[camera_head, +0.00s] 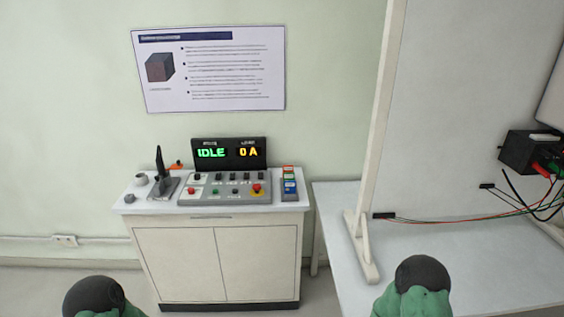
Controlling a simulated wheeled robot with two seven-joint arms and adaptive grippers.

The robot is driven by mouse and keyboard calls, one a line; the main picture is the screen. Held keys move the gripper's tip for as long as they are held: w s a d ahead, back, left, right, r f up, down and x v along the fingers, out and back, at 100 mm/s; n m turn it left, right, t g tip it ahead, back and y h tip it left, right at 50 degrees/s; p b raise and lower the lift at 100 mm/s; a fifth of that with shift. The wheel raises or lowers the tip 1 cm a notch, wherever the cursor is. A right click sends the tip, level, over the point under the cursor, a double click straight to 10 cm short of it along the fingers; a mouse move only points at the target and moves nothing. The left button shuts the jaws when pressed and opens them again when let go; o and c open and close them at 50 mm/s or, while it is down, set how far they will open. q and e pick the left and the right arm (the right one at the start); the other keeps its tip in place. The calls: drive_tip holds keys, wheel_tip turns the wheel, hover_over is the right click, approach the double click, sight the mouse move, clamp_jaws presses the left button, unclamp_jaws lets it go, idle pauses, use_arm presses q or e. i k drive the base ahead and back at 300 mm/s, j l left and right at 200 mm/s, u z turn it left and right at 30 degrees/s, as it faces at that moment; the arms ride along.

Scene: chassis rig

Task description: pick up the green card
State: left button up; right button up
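A narrow rack of small coloured cards (289,187) stands at the right end of the white cabinet's top. Its lowest, nearest card looks blue and its top one reddish. A thin greenish band (289,176) shows between them, which may be the green card, but it is too small to be sure. Neither of my grippers is in view. Only rounded green and black parts of my two arms show at the bottom edge, well short of the cabinet.
A grey control panel (226,191) with buttons and a red knob sits left of the cards, below a display (230,153) reading IDLE and 0 A. A black lever (160,172) stands farther left. A white table (460,270) with an upright board and wires is at right.

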sight(287, 176)
drive_tip(key=i+l+u, duration=0.1)
drive_tip(key=i, duration=1.45)
